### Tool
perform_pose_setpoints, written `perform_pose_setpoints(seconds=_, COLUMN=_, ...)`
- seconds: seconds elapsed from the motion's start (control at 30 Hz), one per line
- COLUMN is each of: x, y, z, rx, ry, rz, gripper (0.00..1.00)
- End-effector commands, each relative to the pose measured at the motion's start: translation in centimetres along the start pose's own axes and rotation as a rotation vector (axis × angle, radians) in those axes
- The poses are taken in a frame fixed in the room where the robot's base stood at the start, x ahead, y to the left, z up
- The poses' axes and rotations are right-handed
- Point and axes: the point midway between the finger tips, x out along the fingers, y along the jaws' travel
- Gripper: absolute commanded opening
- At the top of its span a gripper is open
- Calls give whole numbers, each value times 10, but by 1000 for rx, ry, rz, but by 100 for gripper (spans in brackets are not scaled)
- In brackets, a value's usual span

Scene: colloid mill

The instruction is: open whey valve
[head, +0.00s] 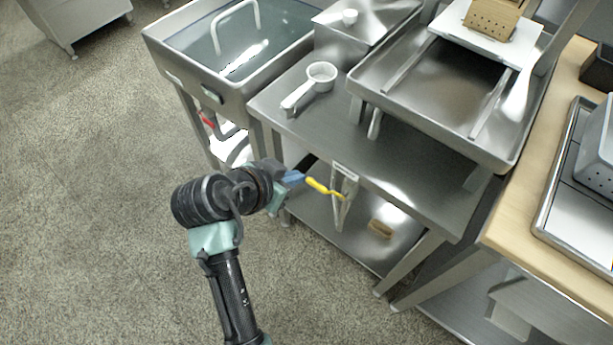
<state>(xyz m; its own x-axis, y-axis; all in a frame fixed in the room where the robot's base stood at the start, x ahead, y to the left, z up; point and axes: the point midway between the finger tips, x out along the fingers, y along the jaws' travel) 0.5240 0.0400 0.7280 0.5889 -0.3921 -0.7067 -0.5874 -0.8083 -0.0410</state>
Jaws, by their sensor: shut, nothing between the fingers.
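A red lever (207,119) shows on the front of the steel vat (168,62) at the left, below a small panel (212,95); it looks like the whey valve. The valve body is too small to make out. A white container (234,150) stands below and right of the lever. My gripper (296,178) is to the right of and below the lever in the picture, apart from it, in front of the steel table. It points right and looks shut and empty. A yellow handle-like piece (322,187) shows just beyond its blue tip; whether they touch is unclear.
A steel table (415,165) carries a white scoop (311,85). A draining tray (440,95) stands behind it. A brown brush-like block (381,229) lies on the lower shelf. A wooden counter (545,130) is at the right. The floor at the left is clear.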

Motion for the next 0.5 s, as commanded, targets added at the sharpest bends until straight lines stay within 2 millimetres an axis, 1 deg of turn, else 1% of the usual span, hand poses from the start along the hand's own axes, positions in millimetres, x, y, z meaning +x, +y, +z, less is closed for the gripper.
perform_pose_setpoints(seconds=0.17, x=26, y=0, z=2, rx=2, ry=-1, rz=1, gripper=0)
perform_pose_setpoints(seconds=0.5, x=99, y=0, z=2, rx=3, ry=-1, rz=1, gripper=0)
